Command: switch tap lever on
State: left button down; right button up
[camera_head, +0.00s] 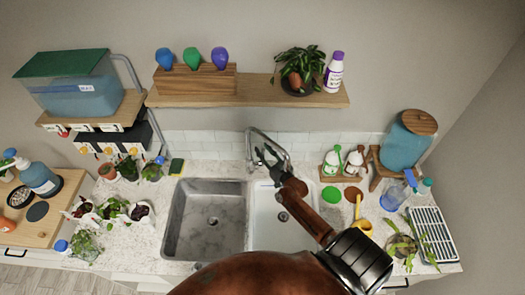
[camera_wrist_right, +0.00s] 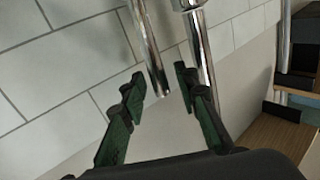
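The chrome tap (camera_head: 252,150) stands at the back of the double sink, its arched spout reaching over the basins. My right gripper (camera_head: 268,155) is at the tap, in front of its upper part, and partly hides it. In the right wrist view my right gripper (camera_wrist_right: 160,82) is open. A thin chrome rod that looks like the tap lever (camera_wrist_right: 152,55) hangs down between its two fingers, with a gap on both sides. A thicker chrome pipe of the tap (camera_wrist_right: 200,45) runs just right of the right fingertip. My left gripper is not in view.
The grey left basin (camera_head: 207,235) and white right basin (camera_head: 275,230) lie below. A wooden shelf (camera_head: 310,97) with a potted plant (camera_head: 297,70) is above. White soap bottles (camera_head: 354,161) stand right of the tap.

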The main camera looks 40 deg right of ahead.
grip_shut()
dwell(0.3)
dwell(0.3)
